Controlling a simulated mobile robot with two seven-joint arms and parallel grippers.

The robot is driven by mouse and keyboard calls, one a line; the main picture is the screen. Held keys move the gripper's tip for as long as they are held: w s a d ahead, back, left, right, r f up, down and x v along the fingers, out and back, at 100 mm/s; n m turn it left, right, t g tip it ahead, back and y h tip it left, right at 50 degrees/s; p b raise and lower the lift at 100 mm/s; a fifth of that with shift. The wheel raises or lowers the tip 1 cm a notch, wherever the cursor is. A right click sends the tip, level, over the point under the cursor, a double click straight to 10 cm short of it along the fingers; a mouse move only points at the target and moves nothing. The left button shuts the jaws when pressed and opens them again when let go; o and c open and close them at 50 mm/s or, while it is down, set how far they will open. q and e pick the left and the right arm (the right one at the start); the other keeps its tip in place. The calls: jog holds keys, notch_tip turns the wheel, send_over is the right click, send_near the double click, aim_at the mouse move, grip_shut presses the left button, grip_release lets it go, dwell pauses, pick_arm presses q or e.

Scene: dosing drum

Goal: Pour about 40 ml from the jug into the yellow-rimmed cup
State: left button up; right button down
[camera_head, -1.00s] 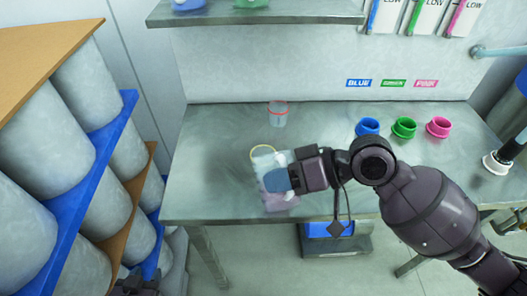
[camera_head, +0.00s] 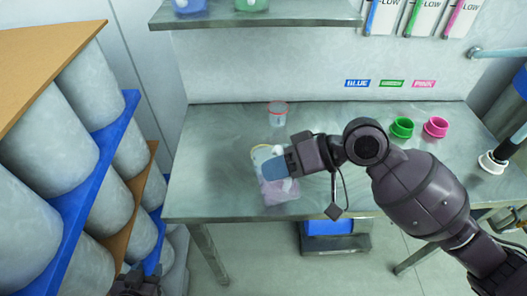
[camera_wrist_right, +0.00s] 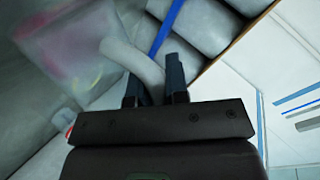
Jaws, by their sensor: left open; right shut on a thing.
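The jug (camera_head: 281,193) is translucent with a pink-purple tint low down, near the front left of the table. My right gripper (camera_head: 286,164) is shut on its pale handle, which shows between the fingers in the right wrist view (camera_wrist_right: 150,72). There the jug (camera_wrist_right: 68,42) is blurred. The yellow-rimmed cup (camera_head: 257,150) is just behind the jug and mostly hidden by it. I cannot tell whether they touch, how far the jug tilts, or whether liquid flows. My left gripper (camera_head: 136,284) is at the bottom left, away from the table, open, only partly in view.
A red-rimmed cup (camera_head: 277,114) stands behind the jug. A green ring (camera_head: 402,128) and a pink ring (camera_head: 436,127) lie at the back right. A white-collared dark tool (camera_head: 493,162) is at the right edge. A shelf (camera_head: 255,22) hangs above; large drums (camera_head: 42,135) stand left.

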jog(key=shift+w+r, duration=0.2)
jog(key=shift+r, duration=0.05)
dwell(0.6)
jog(key=shift+w+a+r+m+g+p, duration=0.1)
jog(key=shift+w+r+m+g+p, duration=0.15)
jog(key=shift+r+m+g+p, duration=0.05)
dwell(0.5)
jog(key=shift+w+a+r, duration=0.1)
jog(key=shift+w+r, duration=0.1)
jog(key=shift+w, duration=0.05)
dwell(0.5)
